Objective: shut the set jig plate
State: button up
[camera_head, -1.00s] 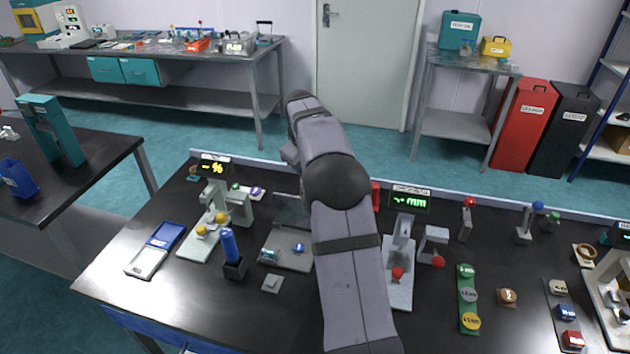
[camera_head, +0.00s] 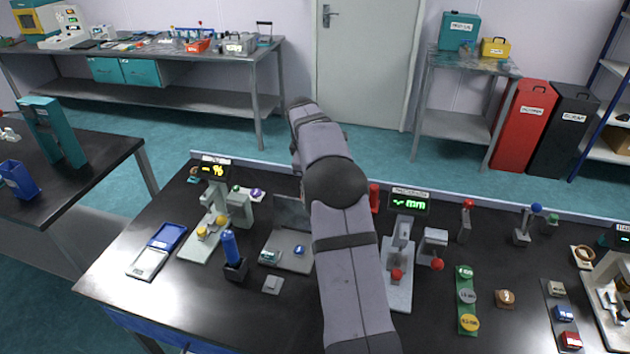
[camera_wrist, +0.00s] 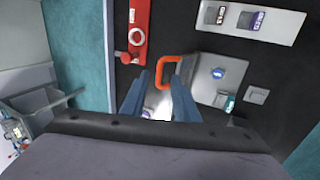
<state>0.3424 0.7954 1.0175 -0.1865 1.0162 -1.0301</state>
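The set jig (camera_head: 285,255) is a flat grey plate on the dark bench in the head view, left of my arm. It carries a blue knob (camera_head: 299,250) and a green-topped block (camera_head: 269,257). Its grey lid panel (camera_head: 290,212) stands raised at the back edge. In the wrist view, the plate (camera_wrist: 207,92) lies right of the fingers, and an orange loop handle (camera_wrist: 160,63) shows at its left side. My gripper (camera_wrist: 160,80) has two blue fingers spread apart, with the handle close to their tips. I cannot tell whether they touch it. The head view hides the gripper behind my arm.
A small grey block (camera_head: 272,284) and a blue cylinder on a black stand (camera_head: 229,245) are near the jig. A grey gauge (camera_head: 397,285) with a lit display stands right of my arm. A red fixture (camera_wrist: 138,28) lies near the left finger in the wrist view.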

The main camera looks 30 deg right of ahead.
jog(key=shift+p+x, duration=0.65)
jog(key=shift+x, duration=1.45)
grip_shut()
